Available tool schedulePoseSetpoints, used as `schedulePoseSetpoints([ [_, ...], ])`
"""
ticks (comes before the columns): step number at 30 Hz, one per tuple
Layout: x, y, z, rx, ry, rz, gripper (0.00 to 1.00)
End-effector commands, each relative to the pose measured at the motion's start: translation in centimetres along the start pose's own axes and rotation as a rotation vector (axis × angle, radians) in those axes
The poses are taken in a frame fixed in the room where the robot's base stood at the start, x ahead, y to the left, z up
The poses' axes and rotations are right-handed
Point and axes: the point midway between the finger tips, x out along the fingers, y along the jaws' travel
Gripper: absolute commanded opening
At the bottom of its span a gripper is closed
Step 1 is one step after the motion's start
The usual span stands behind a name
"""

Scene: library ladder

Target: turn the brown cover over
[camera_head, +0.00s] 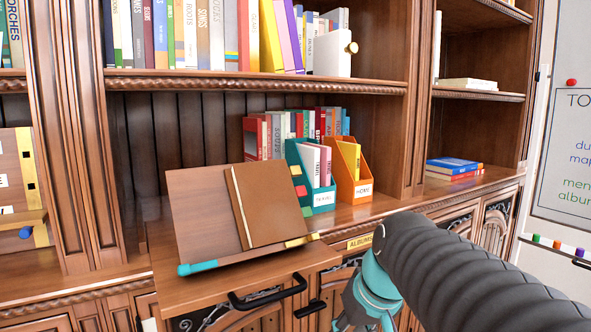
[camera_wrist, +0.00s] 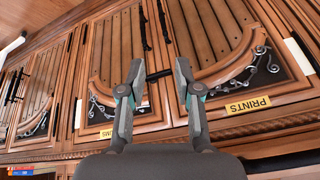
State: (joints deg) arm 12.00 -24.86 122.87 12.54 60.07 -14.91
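The brown cover (camera_head: 275,203) belongs to a book that leans on a tilted wooden book stand (camera_head: 200,222) in the head view. The cover looks closed, with a thin strip of pale pages along its left edge. The stand has a teal and yellow lip along its bottom edge. My gripper (camera_wrist: 157,72) is open and empty in the wrist view, facing the cabinet doors below the shelf. In the head view my arm is at the lower right, in front of the cabinet and apart from the book. The fingertips are not clear there.
The stand rests on a pulled-out wooden board with a black handle (camera_head: 267,292). A teal file box (camera_head: 322,195) and an orange file box (camera_head: 362,187) stand close to the right of the book. Stacked books (camera_head: 453,167) lie further right. Shelves rise behind.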

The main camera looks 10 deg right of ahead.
Motion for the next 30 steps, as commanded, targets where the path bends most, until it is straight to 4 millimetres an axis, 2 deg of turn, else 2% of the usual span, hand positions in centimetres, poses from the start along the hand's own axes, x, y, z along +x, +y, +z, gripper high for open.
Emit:
schedulePoseSetpoints([
  [1,0.1,1.1,-2.2,0.012,-0.006,-0.020,0.33],
  [9,-0.4,6.7,-12.3,-0.034,0.023,-0.167,0.33],
  [11,-1.5,7.2,-14.8,-0.134,0.061,-0.227,0.33],
  [15,-5.0,6.5,-18.9,-0.440,0.177,-0.347,0.33],
  [21,-10.5,5.8,-23.5,-0.919,0.415,-0.461,0.33],
  [24,-13.4,5.6,-25.0,-1.173,0.559,-0.486,0.33],
  [30,-18.2,5.5,-26.1,-1.627,0.839,-0.473,0.33],
])
